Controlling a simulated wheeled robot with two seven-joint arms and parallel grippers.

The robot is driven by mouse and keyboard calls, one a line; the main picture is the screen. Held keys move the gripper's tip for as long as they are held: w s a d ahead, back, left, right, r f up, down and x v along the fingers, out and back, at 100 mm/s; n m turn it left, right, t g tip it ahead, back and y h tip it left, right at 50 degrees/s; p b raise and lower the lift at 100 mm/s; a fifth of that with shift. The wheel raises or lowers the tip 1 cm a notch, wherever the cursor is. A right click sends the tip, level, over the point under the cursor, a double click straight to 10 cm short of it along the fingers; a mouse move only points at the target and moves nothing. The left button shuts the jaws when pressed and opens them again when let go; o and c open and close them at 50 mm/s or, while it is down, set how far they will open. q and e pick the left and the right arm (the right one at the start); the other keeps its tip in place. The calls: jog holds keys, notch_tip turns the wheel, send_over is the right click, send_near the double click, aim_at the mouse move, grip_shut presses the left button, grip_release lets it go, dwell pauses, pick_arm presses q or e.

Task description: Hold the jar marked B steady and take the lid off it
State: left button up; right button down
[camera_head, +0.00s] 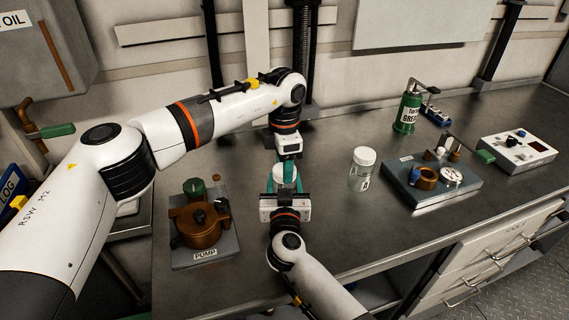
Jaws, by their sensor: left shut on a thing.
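A clear jar with a white lid (285,172) stands on the metal bench between my two grippers, and its marking is hidden. My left gripper (286,168) comes down from above and is shut on the lid of this jar. My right gripper (284,186) comes in level from the front, with its teal fingers on either side of the jar body; whether they touch the glass cannot be told. A second clear jar (361,175) with a white lid stands apart to the right. It bears a dark mark too small to read.
A copper pump (198,228) on a grey plate stands to the left. The bench is clear around the second jar.

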pick_arm(q)
jog(key=n, duration=2.7)
jog(key=shift+n, duration=0.4)
jog(key=n, duration=0.4)
jog(key=shift+r, duration=0.1)
